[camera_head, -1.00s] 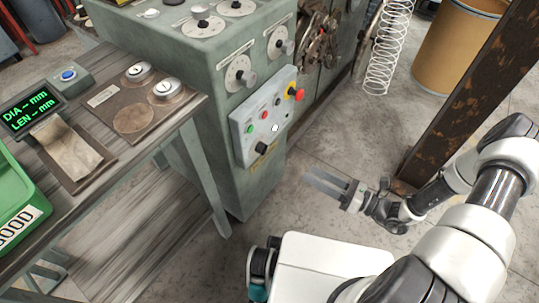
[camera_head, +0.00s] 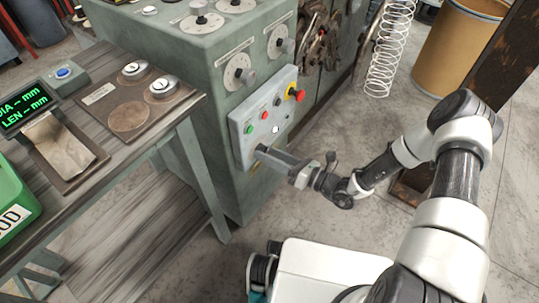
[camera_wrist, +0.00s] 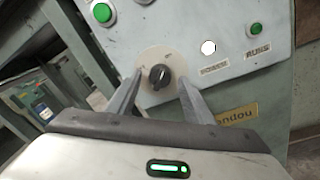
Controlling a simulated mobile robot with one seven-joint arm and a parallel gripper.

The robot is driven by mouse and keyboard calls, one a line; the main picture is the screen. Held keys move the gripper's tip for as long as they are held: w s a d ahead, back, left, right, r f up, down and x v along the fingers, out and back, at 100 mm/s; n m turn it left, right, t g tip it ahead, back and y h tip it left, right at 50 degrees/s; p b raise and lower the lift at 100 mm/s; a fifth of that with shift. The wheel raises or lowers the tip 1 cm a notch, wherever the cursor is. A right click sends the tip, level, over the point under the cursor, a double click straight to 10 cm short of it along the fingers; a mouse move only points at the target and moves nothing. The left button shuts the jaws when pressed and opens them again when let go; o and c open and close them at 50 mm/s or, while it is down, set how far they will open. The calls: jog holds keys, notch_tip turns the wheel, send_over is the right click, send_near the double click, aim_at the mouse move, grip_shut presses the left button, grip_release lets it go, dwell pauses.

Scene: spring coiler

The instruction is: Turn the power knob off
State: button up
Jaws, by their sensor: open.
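The black power knob (camera_wrist: 160,76) sits on a pale round plate at the lower part of the control panel (camera_wrist: 220,20). In the wrist view its pointer is tilted. In the head view my fingers cover the knob at the lower edge of the panel (camera_head: 248,110). My gripper (camera_head: 262,150) is open and points at the panel. In the wrist view one finger stands on each side of the knob, with gaps between. I cannot tell whether the tips reach past its face.
Green buttons (camera_wrist: 102,12) and a white lamp (camera_wrist: 208,47) sit above the knob. In the head view a red emergency button (camera_head: 297,93) sticks out on the panel's upper right. A wooden-topped table (camera_head: 150,140) stands left.

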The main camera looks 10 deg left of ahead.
jog(key=c, duration=1)
jog(key=shift+c, duration=0.2)
jog(key=shift+r+n, duration=0.1)
jog(key=shift+n, duration=0.3)
jog(key=n+p, duration=0.4)
jog(key=n, duration=0.4)
jog(key=shift+r+h+p, duration=0.15)
jog(key=shift+h+p, duration=0.25)
jog(key=n+p, duration=0.2)
jog(key=n, duration=0.2)
jog(key=n+p, duration=0.3)
jog(key=n, duration=0.1)
jog(key=shift+t+h, duration=0.3)
jog(key=shift+t, duration=0.1)
jog(key=shift+w+n+p, duration=0.1)
jog(key=shift+n+p, duration=0.2)
jog(key=shift+p, duration=0.05)
